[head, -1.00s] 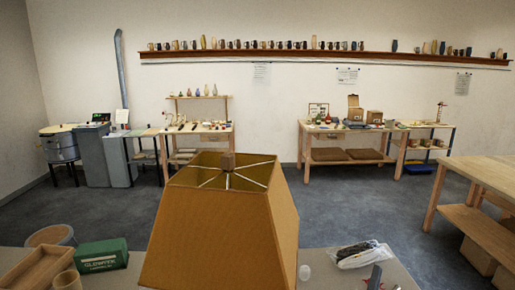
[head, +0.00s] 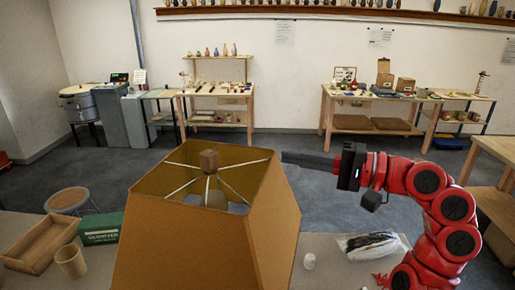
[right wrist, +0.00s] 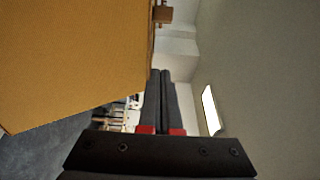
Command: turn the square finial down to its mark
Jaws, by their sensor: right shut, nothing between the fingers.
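The square finial (head: 208,159), a small brown wooden block, sits at the top centre of the tan lampshade (head: 205,240), where the pale spokes meet. It also shows at the top edge of the right wrist view (right wrist: 162,14), beyond the shade's rim. No mark on it can be made out. My right gripper (head: 284,157) is shut and empty, its dark fingers pointing left by the shade's right rim, apart from the finial. In the right wrist view its two fingers (right wrist: 161,73) lie together. My left gripper is not in view.
On the near table, a wooden tray (head: 15,262), a tan cup (head: 71,263) and a green box (head: 100,228) stand left of the shade. Benches stand far behind.

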